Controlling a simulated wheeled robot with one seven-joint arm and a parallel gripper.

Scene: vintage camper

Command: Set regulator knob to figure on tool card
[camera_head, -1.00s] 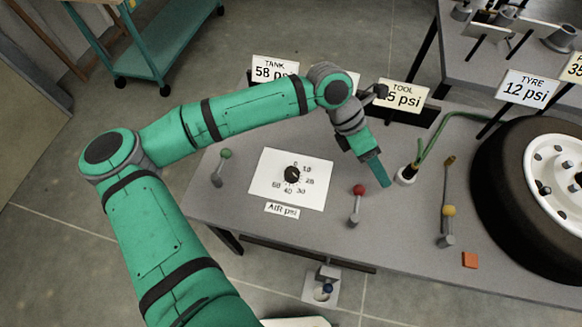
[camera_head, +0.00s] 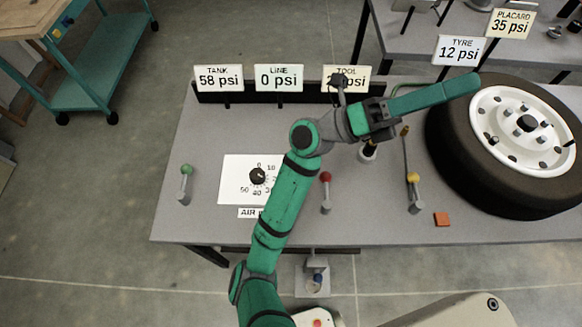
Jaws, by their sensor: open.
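The regulator knob (camera_head: 257,176) is a small black knob on a white dial plate (camera_head: 234,183) marked from 0 round to 50; I cannot tell its setting. My arm hides the plate's right side. The TOOL card (camera_head: 357,84) stands on the rack behind; my arm covers its second digit, leaving a leading 2 and "psi". The earlier frame shows a 5 there. My gripper (camera_head: 468,87) is open and empty, reaching right over the bench near the tyre, well away from the knob. Its teal fingers overlap in this view.
TANK 58 psi (camera_head: 218,78) and LINE 0 psi (camera_head: 279,77) cards stand beside it. Levers with green (camera_head: 186,169), red (camera_head: 325,177) and yellow (camera_head: 413,178) knobs rise from the bench. A tyre (camera_head: 455,160) fills the right.

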